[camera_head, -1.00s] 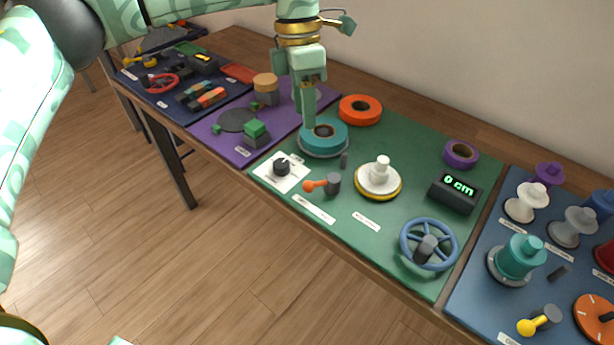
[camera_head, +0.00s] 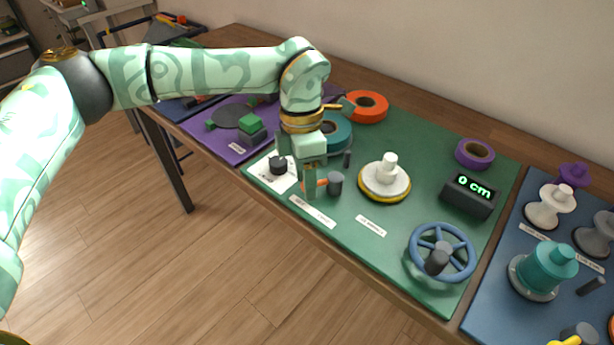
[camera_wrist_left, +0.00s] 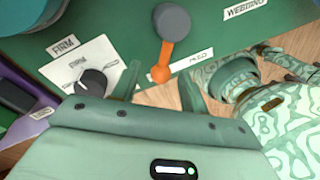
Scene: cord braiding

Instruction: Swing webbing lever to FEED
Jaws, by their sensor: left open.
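The webbing lever has a grey round hub and a short orange arm with a ball end, on the green mat (camera_head: 400,237). In the head view the grey hub (camera_head: 335,184) shows, and my gripper partly hides the orange arm. My left gripper (camera_head: 309,190) is open and points down at the lever. In the left wrist view its fingers (camera_wrist_left: 162,78) stand either side of the ball end. My right gripper is not seen.
A white plate with a dark knob (camera_head: 279,165) lies just left of the lever. A white spool on a yellow-rimmed disc (camera_head: 386,178), a blue handwheel (camera_head: 441,252) and a display reading 0 cm (camera_head: 470,194) stand to the right. A teal roll (camera_head: 337,132) is behind.

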